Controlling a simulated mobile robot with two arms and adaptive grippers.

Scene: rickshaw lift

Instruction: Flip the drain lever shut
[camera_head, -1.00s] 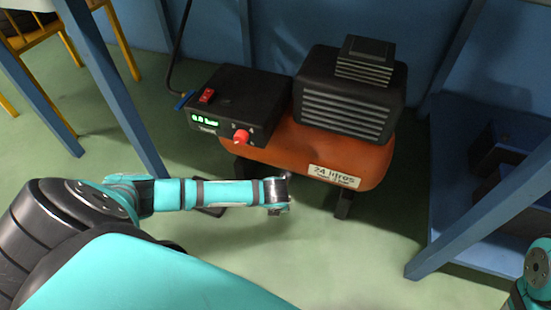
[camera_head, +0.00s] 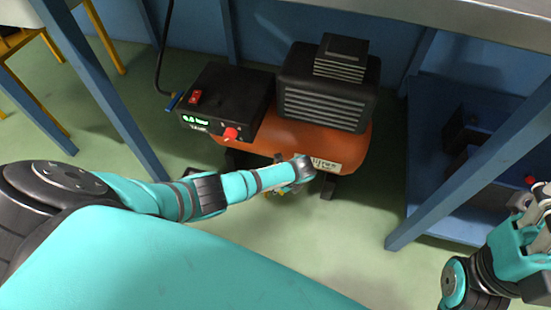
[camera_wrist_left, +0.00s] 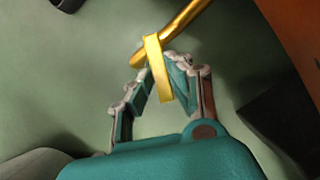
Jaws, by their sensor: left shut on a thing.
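The brass drain pipe (camera_wrist_left: 185,30) comes in from the top of the left wrist view. The flat yellow drain lever (camera_wrist_left: 157,70) meets it near its end and points down between my left gripper's fingers (camera_wrist_left: 158,85). The gripper is shut on the lever. In the head view my left gripper (camera_head: 290,187) is below the front of the orange compressor tank (camera_head: 300,140), and my wrist mostly hides the lever. My right gripper (camera_head: 530,200) is at the right edge, away from the compressor, partly cut off; its opening is unclear.
The black control box (camera_head: 225,100) has a red switch, a green display and a red knob. A black motor (camera_head: 325,90) tops the tank. A blue bench leg (camera_head: 470,170) and low shelf stand right, another blue leg (camera_head: 100,90) left. The green floor in front is clear.

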